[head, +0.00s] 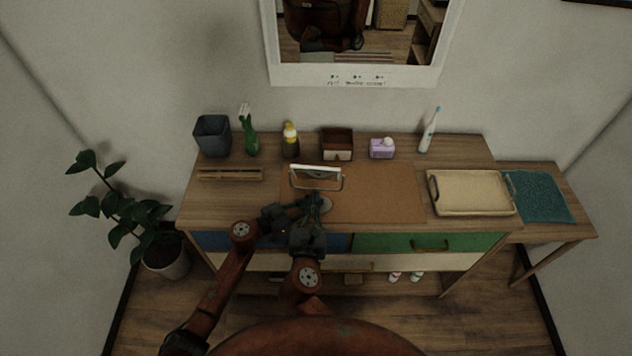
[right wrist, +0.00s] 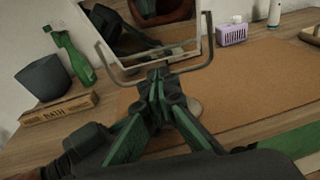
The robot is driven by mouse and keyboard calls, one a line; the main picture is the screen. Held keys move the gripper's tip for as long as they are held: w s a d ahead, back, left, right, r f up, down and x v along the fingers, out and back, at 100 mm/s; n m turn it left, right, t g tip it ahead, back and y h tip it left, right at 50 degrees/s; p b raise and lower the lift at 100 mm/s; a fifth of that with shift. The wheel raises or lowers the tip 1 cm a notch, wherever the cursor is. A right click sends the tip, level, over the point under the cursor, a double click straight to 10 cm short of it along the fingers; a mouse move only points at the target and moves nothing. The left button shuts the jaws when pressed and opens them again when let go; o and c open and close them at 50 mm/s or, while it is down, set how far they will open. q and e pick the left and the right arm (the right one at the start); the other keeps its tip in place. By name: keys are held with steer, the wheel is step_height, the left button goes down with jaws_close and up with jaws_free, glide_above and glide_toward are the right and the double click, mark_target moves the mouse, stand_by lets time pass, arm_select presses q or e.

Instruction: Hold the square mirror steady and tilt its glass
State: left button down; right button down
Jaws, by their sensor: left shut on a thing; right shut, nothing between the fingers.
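The square mirror (head: 316,173) stands upright near the front left of the brown mat, its glass in a grey U-shaped bracket. In the right wrist view the glass (right wrist: 150,32) shows reflections above the bracket's lower bar. A round grey base (right wrist: 195,104) is partly visible behind my right fingers. My left gripper (head: 293,207) reaches in from the left and is shut at the mirror's lower stand; the exact contact is hidden. My right gripper (head: 314,199) is shut and empty in front of the mirror. Its fingertips (right wrist: 158,74) overlap the bracket's lower bar in view; touching cannot be told.
The brown mat (head: 385,190) is clear right of the mirror. A wooden block (head: 230,175) lies left. A dark cup (head: 212,136), green bottle (head: 250,140), yellow-capped bottle (head: 290,142), brown box (head: 338,144) and purple box (head: 382,149) line the back. A tray (head: 470,209) stands right.

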arm_select(q)
steer(key=c, duration=1.8)
jaws_free()
steer(key=shift+c, duration=0.2)
steer(key=v, duration=1.2)
steer(key=shift+s+f, duration=0.1)
